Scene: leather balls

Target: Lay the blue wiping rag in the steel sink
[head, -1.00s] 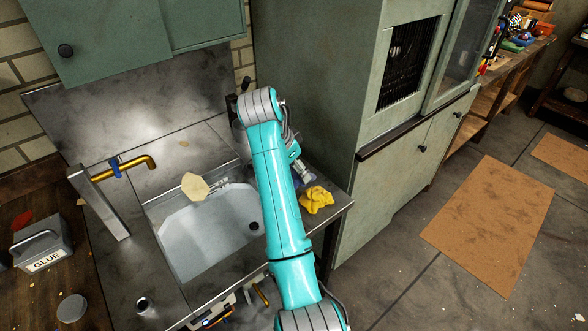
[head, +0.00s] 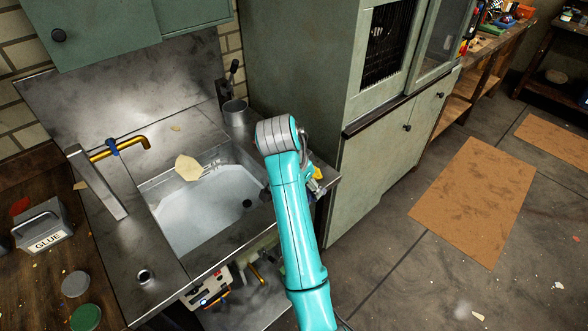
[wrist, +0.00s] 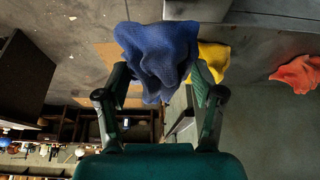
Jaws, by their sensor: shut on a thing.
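The blue wiping rag (wrist: 158,58) hangs bunched between the fingers of my gripper (wrist: 160,82) in the wrist view, and the gripper is shut on it. In the head view the rag cannot be made out; my arm hides most of the gripper, near the right end of the counter. The steel sink (head: 195,225) is left of my arm in the head view, its basin largely uncovered. A pale flat piece (head: 188,167) lies at its back edge.
A yellow cloth (wrist: 214,60) is beside the blue rag in the wrist view, with an orange-red cloth (wrist: 298,73) farther right. A brass tap (head: 120,149) reaches toward the sink. A metal pot (head: 236,113) stands behind it. A green cabinet (head: 380,170) stands to the right.

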